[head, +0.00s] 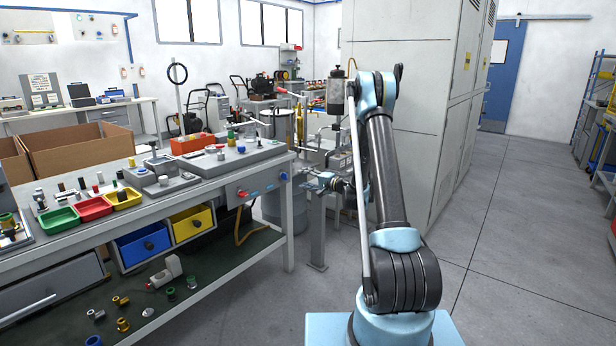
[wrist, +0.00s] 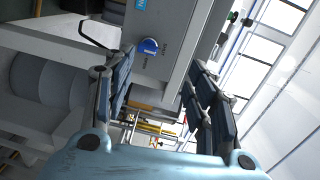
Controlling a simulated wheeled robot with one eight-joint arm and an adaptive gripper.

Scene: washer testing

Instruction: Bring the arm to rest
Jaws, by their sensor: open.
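My gripper (wrist: 160,95) is open in the wrist view, with its dark padded fingers spread apart and nothing between them. In the head view my gripper (head: 318,182) is small, beside the right end of the workbench (head: 290,215) and partly hard to make out. My arm (head: 385,170) rises from its light blue base, bends at a high elbow and comes down behind the upper link. A round blue knob (wrist: 149,46) on the bench's grey panel shows past the fingers in the wrist view. I see a gap between knob and fingers, but cannot tell its depth.
The bench carries green, red and yellow trays (head: 93,208) and a grey test fixture (head: 231,156). A metal stand with a dark cylinder (head: 337,92) is close behind my arm. A tall grey cabinet (head: 420,110) stands behind it. The floor (head: 520,230) at right is clear.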

